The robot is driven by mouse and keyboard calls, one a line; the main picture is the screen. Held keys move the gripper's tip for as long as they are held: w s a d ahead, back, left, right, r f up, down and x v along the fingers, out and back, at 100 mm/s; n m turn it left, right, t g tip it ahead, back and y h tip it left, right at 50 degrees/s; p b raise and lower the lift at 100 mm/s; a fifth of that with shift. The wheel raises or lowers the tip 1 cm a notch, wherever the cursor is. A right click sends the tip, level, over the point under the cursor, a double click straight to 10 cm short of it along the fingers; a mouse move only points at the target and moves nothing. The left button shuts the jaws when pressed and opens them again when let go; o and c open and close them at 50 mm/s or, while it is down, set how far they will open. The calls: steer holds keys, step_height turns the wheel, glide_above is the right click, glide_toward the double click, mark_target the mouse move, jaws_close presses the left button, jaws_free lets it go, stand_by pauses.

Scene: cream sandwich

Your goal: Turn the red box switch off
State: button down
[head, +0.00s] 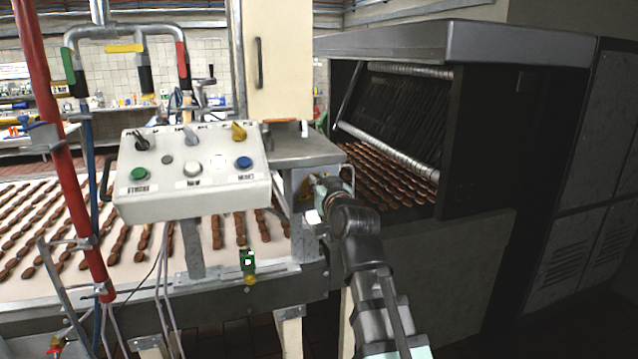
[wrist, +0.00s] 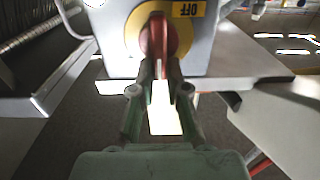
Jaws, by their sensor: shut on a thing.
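The red switch (wrist: 158,38) is a rotary handle on a yellow round plate (wrist: 183,34), mounted on a grey box (wrist: 118,62) in the wrist view. A yellow label reading OFF (wrist: 188,9) is beside the handle's upper right. The handle stands about upright in the picture. My gripper (wrist: 161,78) is shut on the lower end of the red handle. In the head view my gripper (head: 312,214) is at the grey box beneath the metal shelf, and my arm hides most of the switch; a bit of yellow plate shows there.
A white control panel (head: 192,178) with knobs and buttons stands left of my gripper. A conveyor (head: 45,225) carries rows of brown biscuits. A dark oven-like machine (head: 480,150) stands to the right. A red pole (head: 55,140) rises at the far left.

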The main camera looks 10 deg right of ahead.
mark_target(304, 187)
steer(key=shift+b, duration=0.4)
steer(key=n+b, duration=0.3)
steer(key=a+n+b, duration=0.1)
steer(key=n+b, duration=0.2)
steer(key=a+f+n+b, duration=0.1)
steer(key=n+b, duration=0.1)
steer(key=b, duration=0.2)
steer(key=shift+n, duration=0.4)
steer(key=n+b, duration=0.2)
steer(key=n, duration=0.1)
steer(key=n+b, duration=0.1)
steer(key=shift+a+f+n, duration=0.25)
steer(key=shift+f+n, duration=0.05)
steer(key=shift+f, duration=0.05)
steer(key=shift+s+a+f+n+b, duration=0.1)
steer(key=shift+f+n+b, duration=0.1)
steer(key=shift+n+b, duration=0.75)
steer(key=shift+f+n+b, duration=0.15)
steer(key=shift+n+b, duration=0.3)
steer(key=shift+n, duration=0.9)
steer(key=c, duration=1.2)
jaws_free()
steer(key=shift+f, duration=0.1)
steer(key=shift+o, duration=0.2)
